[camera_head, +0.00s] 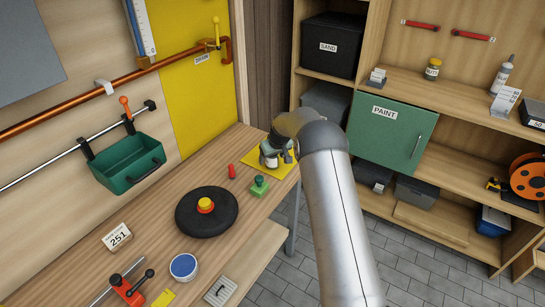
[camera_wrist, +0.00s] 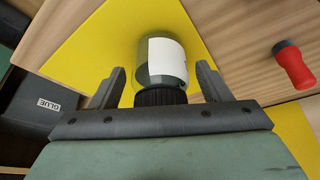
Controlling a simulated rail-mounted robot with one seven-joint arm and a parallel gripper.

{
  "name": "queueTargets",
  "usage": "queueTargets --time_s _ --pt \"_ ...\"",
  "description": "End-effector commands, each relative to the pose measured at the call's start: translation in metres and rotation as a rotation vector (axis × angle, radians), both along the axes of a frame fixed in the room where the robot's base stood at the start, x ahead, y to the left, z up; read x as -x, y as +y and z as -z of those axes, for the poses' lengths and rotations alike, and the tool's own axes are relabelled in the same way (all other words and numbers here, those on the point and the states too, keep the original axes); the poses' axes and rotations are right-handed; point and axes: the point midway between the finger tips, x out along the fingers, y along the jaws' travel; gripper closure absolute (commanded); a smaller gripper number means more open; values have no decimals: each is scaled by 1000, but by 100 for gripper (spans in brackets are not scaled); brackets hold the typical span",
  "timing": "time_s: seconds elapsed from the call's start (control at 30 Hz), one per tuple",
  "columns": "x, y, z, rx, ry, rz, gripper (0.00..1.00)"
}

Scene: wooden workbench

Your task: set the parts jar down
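The parts jar (camera_wrist: 165,62) is clear glass with a white label and a black lid. In the wrist view its lid end points toward my gripper, and yellow lies behind it. In the head view the jar (camera_head: 268,160) shows partly, on or just over the yellow mat (camera_head: 285,166) at the bench's far right corner; my arm hides the rest. My gripper (camera_wrist: 163,75) has one finger on each side of the jar, with a gap showing beside it, so it looks open around the jar. In the head view my gripper (camera_head: 275,146) is mostly hidden by the wrist.
A red bottle-like object (camera_head: 231,171) and a green block with a knob (camera_head: 259,186) stand near the mat. A dark box labelled GLUE (camera_wrist: 40,105) shows in the wrist view. The bench edge is close.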

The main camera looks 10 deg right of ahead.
Motion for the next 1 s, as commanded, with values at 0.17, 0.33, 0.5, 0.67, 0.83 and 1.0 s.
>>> queueTargets --time_s 0.17,0.33,0.5,0.67,0.83,1.0 --pt "0 0 -3 0 0 0 29" --pt "5 -2 -19 0 -3 0 29" --pt "19 -6 -53 0 -4 0 29" --pt "32 -10 -83 0 -3 0 29" --pt "40 -13 -105 1 -1 0 29" --pt "44 -14 -113 0 0 0 29"
